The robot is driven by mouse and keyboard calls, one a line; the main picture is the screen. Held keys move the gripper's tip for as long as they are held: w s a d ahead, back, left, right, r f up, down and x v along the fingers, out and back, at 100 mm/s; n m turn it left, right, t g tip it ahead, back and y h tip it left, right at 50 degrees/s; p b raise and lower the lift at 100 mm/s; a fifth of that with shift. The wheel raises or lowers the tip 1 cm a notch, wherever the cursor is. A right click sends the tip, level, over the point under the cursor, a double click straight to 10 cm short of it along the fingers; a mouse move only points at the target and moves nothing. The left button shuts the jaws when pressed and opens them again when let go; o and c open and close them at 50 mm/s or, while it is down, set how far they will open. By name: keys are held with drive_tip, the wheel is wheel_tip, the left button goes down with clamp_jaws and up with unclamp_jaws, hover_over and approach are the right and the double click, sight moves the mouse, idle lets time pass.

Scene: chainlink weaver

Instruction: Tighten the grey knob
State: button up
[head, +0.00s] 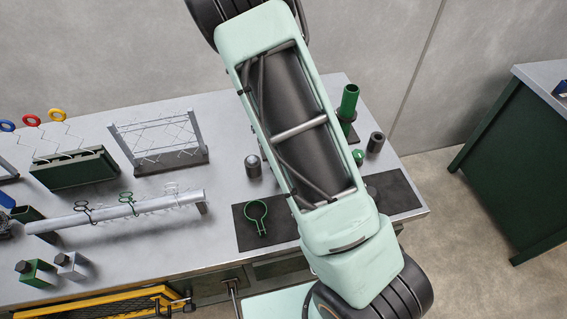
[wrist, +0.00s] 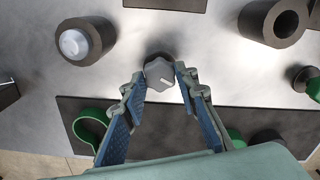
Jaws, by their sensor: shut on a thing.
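The grey knob (wrist: 159,74) shows in the wrist view, at the upper middle, with a lobed edge and a small light mark on its face. A dark round part shows just behind it. My gripper (wrist: 161,82) has one fingertip on each side of the knob and is shut on it. The blue-padded fingers reach up from the bottom of the wrist view. In the head view my arm hides both the knob and the gripper.
A dark cylinder with a silver top (wrist: 75,43) stands left of the knob, and a hollow dark cylinder (wrist: 258,24) stands right. A green ring clamp (head: 256,215) lies on a black mat (head: 283,228). A green post (head: 348,101) stands behind my arm. Bare bench separates these.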

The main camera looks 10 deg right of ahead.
idle(0.3)
drive_tip(key=o, duration=1.1)
drive_tip(key=shift+o, duration=0.2)
wheel_tip(320, 180, up, 12)
